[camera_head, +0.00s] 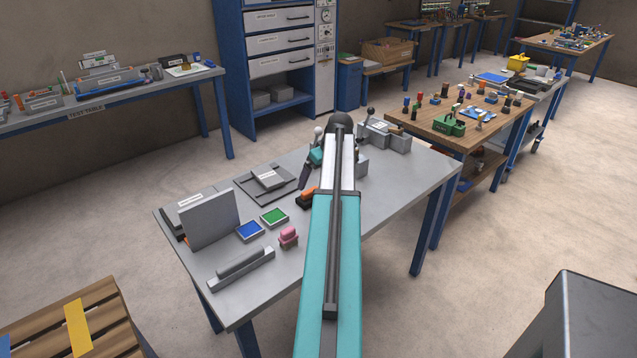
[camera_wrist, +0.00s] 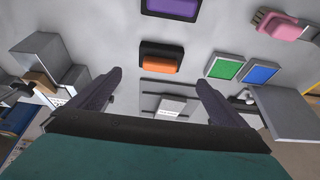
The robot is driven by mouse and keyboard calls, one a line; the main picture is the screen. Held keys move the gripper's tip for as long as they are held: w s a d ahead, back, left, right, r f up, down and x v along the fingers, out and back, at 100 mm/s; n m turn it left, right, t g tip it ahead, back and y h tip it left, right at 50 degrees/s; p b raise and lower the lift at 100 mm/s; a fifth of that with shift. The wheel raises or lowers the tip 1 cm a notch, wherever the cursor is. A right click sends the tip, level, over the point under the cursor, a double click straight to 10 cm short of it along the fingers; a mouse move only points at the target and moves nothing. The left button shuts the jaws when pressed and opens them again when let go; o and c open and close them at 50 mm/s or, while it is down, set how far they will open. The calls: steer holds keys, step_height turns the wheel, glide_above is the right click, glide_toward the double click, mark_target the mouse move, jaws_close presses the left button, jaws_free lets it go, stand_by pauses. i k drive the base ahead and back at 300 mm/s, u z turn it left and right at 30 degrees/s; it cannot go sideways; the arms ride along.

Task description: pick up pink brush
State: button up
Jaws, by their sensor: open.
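In the head view my own arm hides most of the gripper.
A green tray (camera_head: 274,217), a blue tray (camera_head: 249,231), an upright grey plate (camera_head: 210,218) and a grey bar (camera_head: 240,267) surround the pink brush. Machine parts (camera_head: 385,135) stand farther back.

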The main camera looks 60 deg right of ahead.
mark_target(288, 238)
steer(key=k, duration=1)
